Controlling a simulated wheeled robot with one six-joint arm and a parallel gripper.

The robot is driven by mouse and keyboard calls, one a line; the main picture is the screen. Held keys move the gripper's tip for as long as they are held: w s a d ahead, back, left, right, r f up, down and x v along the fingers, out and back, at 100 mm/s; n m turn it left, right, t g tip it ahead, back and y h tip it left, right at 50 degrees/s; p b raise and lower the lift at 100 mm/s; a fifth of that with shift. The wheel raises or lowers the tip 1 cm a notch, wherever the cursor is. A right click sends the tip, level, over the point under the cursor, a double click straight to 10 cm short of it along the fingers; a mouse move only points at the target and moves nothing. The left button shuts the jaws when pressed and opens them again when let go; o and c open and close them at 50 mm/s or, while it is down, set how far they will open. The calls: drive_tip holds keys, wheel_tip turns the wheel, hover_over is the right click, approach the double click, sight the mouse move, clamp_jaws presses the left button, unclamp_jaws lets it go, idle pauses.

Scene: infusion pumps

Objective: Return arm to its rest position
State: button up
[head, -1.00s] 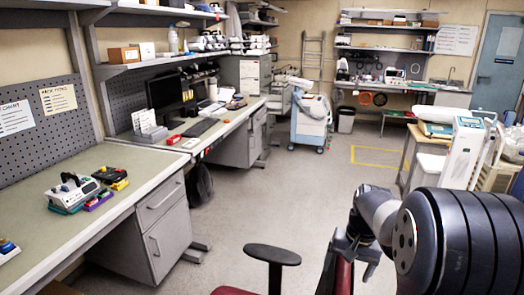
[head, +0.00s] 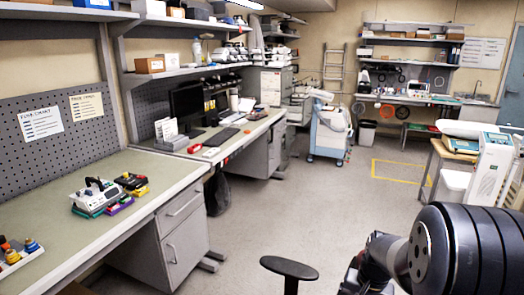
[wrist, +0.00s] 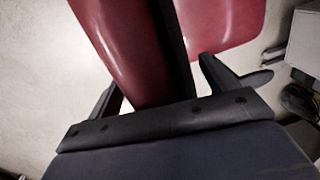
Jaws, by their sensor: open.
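My arm (head: 445,250) fills the lower right of the head view, folded low in front of me. Its gripper end hangs at the bottom edge there and is mostly cut off. In the wrist view, my gripper (wrist: 162,80) shows two dark fingers set wide apart. It is open. A red chair (wrist: 120,40) lies beyond and between the fingers in that view; I cannot tell whether they touch it. No object is seen held.
A black chair armrest (head: 289,268) stands at the bottom, close left of my arm. The left workbench (head: 60,228) carries a pump device (head: 97,197). A white-and-blue cart (head: 328,135) stands further back. Grey floor (head: 300,215) is open in the middle.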

drive_tip(key=shift+n, duration=0.3)
drive_tip(key=r, duration=0.3)
drive_tip(key=d+r, duration=0.1)
drive_tip(key=r, duration=0.3)
drive_tip(key=w+r, duration=0.1)
drive_tip(key=r, duration=0.3)
drive_tip(key=shift+d, duration=0.4)
wheel_tip(320, 180, down, 10)
drive_tip(key=a+f, duration=0.1)
drive_tip(key=shift+s+a+m, duration=0.4)
drive_tip(key=shift+s+a, duration=0.15)
drive_tip(key=shift+s, duration=0.25)
drive_tip(key=shift+s+a+m, duration=0.4)
drive_tip(key=shift+s+a, duration=0.1)
drive_tip(key=shift+s, duration=0.35)
drive_tip(key=shift+s+a+m, duration=0.4)
drive_tip(key=shift+s+a, duration=0.15)
drive_tip(key=shift+s, duration=0.25)
